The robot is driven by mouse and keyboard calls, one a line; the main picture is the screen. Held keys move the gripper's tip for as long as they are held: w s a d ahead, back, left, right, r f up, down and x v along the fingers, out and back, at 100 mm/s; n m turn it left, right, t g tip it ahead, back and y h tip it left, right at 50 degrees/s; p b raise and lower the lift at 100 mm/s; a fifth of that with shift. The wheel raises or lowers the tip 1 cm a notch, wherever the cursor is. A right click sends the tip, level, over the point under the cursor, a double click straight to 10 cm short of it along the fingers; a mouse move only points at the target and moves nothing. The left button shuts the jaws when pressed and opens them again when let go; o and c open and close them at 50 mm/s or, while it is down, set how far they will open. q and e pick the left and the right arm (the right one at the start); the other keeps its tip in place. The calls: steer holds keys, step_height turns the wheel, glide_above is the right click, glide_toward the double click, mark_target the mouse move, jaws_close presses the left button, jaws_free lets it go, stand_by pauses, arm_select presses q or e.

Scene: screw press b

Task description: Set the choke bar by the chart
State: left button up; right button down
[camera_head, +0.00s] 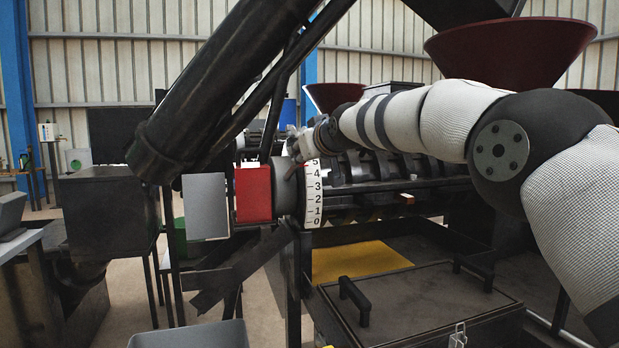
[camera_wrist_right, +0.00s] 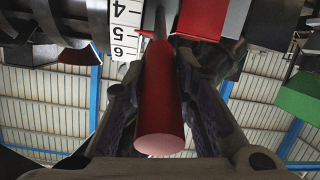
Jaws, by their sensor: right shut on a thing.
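In the right wrist view my right gripper (camera_wrist_right: 158,72) is shut on a red cylindrical handle (camera_wrist_right: 158,115), which stands between its two fingers. A thin grey rod runs from the handle's far end. In the head view the same gripper (camera_head: 304,143) is at the top of a white curved scale (camera_head: 312,197) with black numbers, 0 at the bottom and 5 near the top. The handle is mostly hidden there. The wrist view shows the scale (camera_wrist_right: 125,22) with 4, 5 and 6 beside the rod. My left gripper is not in view.
A red block (camera_head: 253,194) and a pale blank plate (camera_head: 205,206) are left of the scale. A thick black tube (camera_head: 215,90) slants across the upper left. A dark lidded box (camera_head: 420,305) with handles stands below. A dark red funnel (camera_head: 510,45) is above my arm.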

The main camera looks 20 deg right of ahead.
steer(key=shift+w+r+g, duration=0.4)
steer(key=shift+w+r, duration=0.1)
steer(key=shift+r, duration=0.35)
steer(key=c, duration=1.3)
jaws_free()
steer(key=shift+s, duration=0.15)
steer(key=shift+r, duration=0.1)
steer(key=shift+s+r, duration=0.2)
steer(key=shift+s, duration=0.15)
steer(key=v, duration=0.6)
steer(key=shift+s, duration=0.35)
